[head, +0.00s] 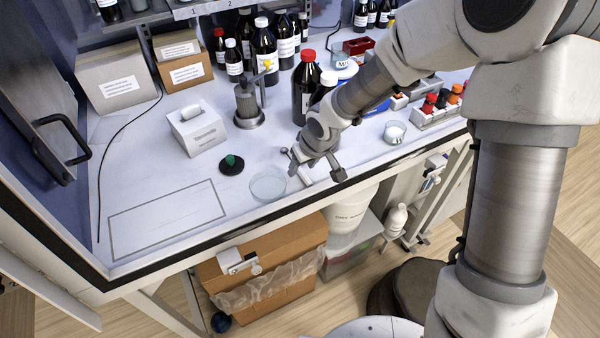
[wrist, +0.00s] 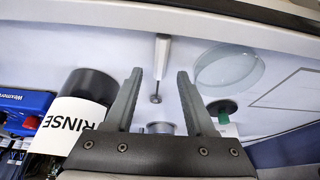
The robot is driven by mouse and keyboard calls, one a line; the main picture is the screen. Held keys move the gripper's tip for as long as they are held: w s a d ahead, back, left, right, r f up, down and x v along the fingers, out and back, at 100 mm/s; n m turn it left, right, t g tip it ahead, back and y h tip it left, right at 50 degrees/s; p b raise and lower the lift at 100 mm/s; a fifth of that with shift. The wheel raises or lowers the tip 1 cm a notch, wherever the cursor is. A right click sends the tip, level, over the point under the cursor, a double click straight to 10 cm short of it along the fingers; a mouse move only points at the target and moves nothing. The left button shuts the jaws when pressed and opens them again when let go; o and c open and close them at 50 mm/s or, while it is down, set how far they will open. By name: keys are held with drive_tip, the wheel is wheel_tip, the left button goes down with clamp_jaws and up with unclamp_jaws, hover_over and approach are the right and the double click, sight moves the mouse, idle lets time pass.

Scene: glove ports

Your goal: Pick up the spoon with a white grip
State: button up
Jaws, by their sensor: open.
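The spoon with a white grip lies on the white bench top near its front edge. In the wrist view its white grip (wrist: 163,58) points toward the bench edge, and its small metal end (wrist: 155,98) shows between my fingers. In the head view part of the white grip (head: 305,178) shows beside my gripper (head: 316,172), which partly hides the spoon. In the wrist view my gripper (wrist: 160,75) is open, with one finger on each side of the spoon in the picture. Nothing is held; the height above the bench is hard to tell.
A glass dish (head: 268,184) lies just left of the spoon, with a green-knobbed dark disc (head: 231,164) beyond it. A bottle labelled RINSE (wrist: 75,125) stands close by my gripper. A red-capped brown bottle (head: 305,85) stands behind. An outlined area (head: 168,218) at left is clear.

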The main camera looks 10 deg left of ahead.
drive_tip(key=shift+w+a+f, duration=0.15)
drive_tip(key=shift+f, duration=0.45)
drive_tip(key=shift+f, duration=0.15)
clamp_jaws()
